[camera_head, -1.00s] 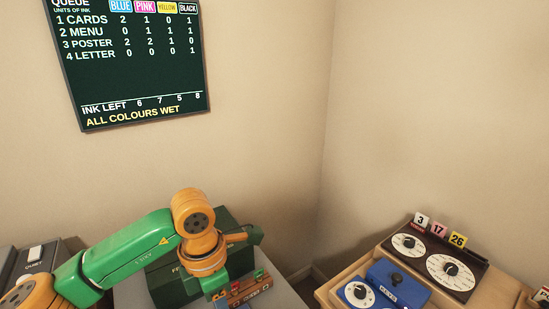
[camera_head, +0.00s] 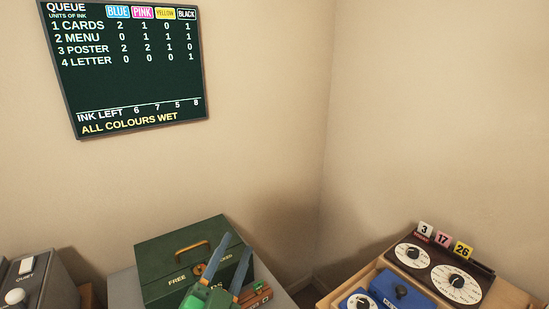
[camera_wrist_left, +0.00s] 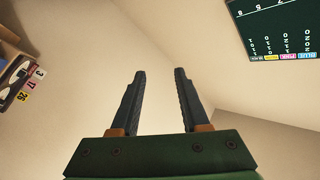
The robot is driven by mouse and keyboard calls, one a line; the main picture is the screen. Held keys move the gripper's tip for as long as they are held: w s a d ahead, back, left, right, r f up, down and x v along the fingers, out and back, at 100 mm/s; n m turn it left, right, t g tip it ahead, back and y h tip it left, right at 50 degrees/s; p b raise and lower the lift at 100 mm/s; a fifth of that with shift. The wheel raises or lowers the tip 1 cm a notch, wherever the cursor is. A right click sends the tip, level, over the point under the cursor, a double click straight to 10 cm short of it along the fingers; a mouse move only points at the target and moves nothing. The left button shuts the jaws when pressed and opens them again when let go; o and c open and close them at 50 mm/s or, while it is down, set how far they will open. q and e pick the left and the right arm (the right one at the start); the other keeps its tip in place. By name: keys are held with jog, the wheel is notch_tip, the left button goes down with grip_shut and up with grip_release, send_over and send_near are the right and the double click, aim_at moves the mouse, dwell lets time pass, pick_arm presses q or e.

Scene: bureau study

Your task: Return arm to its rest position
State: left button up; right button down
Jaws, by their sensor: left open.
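My left gripper (camera_head: 229,262) shows at the bottom of the head view, its two dark fingers pointing up and apart. It overlaps the front of a green box in the picture; I cannot tell how near it is. In the left wrist view the fingers (camera_wrist_left: 158,72) are spread with nothing between them, with only bare wall behind. The green box (camera_head: 160,250) has a lid handle and partly hidden lettering. My right gripper is in neither view.
A wooden desk unit with a two-dial panel (camera_head: 435,272) and number tags 3, 17 and 26 stands at right, beside a blue box (camera_head: 391,289). A grey switch box (camera_head: 45,284) stands at left. A queue board (camera_head: 125,75) hangs on the wall. The air above is clear.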

pick_arm(q)
jog(key=s+a+f+n+g+y, duration=0.2)
jog(key=s+a+f+n+g, duration=0.15)
jog(key=f, duration=0.55)
jog(key=s+a+f+n+g+y, duration=0.3)
jog(key=s+a+f+g, duration=0.15)
jog(key=f, duration=0.45)
jog(key=s+a+f+n+g, duration=0.1)
jog(key=s+f+g, duration=0.3)
jog(key=s, duration=0.4)
jog(key=s+f+n+g, duration=0.1)
jog(key=s+f+g, duration=0.35)
jog(key=s, duration=0.35)
notch_tip(320, 180, down, 18)
jog(key=s+b, duration=0.1)
jog(key=b, duration=0.1)
jog(key=s+a+f+g, duration=0.2)
jog(key=s+f, duration=0.9)
jog(key=s, duration=0.1)
jog(key=shift+a+f+m+b, duration=0.2)
jog(key=shift+f+m+b, duration=0.15)
jog(key=shift+f+b, duration=0.05)
